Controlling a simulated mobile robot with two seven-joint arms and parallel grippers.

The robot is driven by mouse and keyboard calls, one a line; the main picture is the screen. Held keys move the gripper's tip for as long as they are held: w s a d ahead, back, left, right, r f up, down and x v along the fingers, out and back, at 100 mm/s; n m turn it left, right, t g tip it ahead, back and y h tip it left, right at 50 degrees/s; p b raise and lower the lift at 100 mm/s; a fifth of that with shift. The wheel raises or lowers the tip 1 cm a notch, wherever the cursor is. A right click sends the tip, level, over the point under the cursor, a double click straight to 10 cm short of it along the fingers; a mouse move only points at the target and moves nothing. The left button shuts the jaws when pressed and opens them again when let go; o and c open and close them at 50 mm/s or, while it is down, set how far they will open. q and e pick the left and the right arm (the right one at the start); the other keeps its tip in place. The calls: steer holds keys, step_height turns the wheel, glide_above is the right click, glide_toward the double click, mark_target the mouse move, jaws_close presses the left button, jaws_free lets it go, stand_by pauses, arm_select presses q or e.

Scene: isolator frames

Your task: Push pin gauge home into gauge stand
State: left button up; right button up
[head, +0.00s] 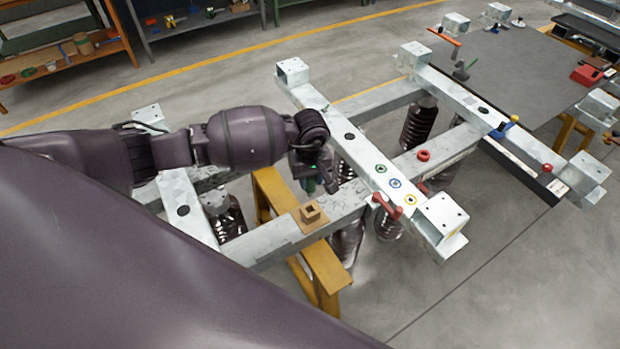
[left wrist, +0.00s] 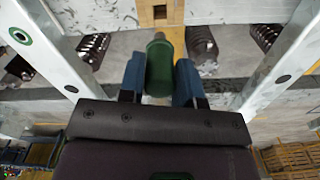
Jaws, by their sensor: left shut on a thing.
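The pin gauge shows as a green cylinder (left wrist: 160,65) between the two blue fingers of my left gripper (left wrist: 160,82), which is shut on it. In the head view my left gripper (head: 318,179) hangs over the galvanized crossbeam, with a bit of the green gauge (head: 309,186) showing. The gauge stand (head: 310,218) is a tan block on a square plate on that beam, just nearer the camera than the gripper. A tan block that looks like the stand shows at the top of the left wrist view (left wrist: 147,16). My right gripper is out of view.
A yellow trestle (head: 325,265) stands beneath. Dark coil springs (head: 345,242) hang below the beams. A grey table (head: 500,65) is at the far right.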

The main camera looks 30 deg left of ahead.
mark_target(310, 191)
arm_select(q)
steer(key=shift+f+b, duration=2.25)
steer(key=shift+f, duration=0.5)
steer(key=shift+b, duration=0.35)
